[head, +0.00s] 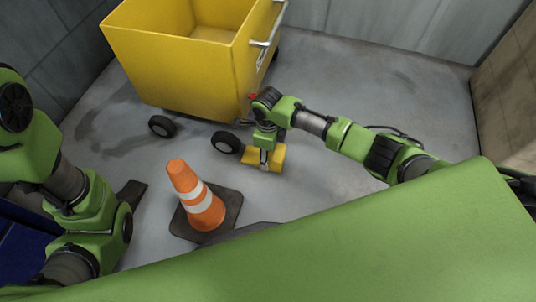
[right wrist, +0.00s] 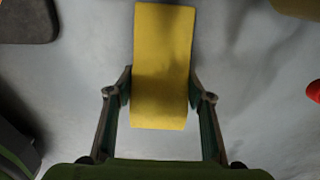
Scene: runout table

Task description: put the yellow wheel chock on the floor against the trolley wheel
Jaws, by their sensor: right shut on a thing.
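The yellow wheel chock (head: 277,159) is in my right gripper (head: 264,158), just right of the near trolley wheel (head: 226,142) in the head view. A small gap shows between chock and wheel there. Whether the chock touches the floor I cannot tell. In the right wrist view the chock (right wrist: 162,70) lies lengthwise between the two fingers of the right gripper (right wrist: 160,92), which are shut on its sides. The yellow trolley (head: 185,65) stands behind. My left arm shows at the left of the head view, but its gripper is not visible.
An orange and white cone (head: 196,196) on a dark base (head: 230,200) stands in front of the near wheel. Another trolley wheel (head: 162,126) is further left. Grey floor (head: 345,85) is clear to the right of the trolley. Walls close the back and right.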

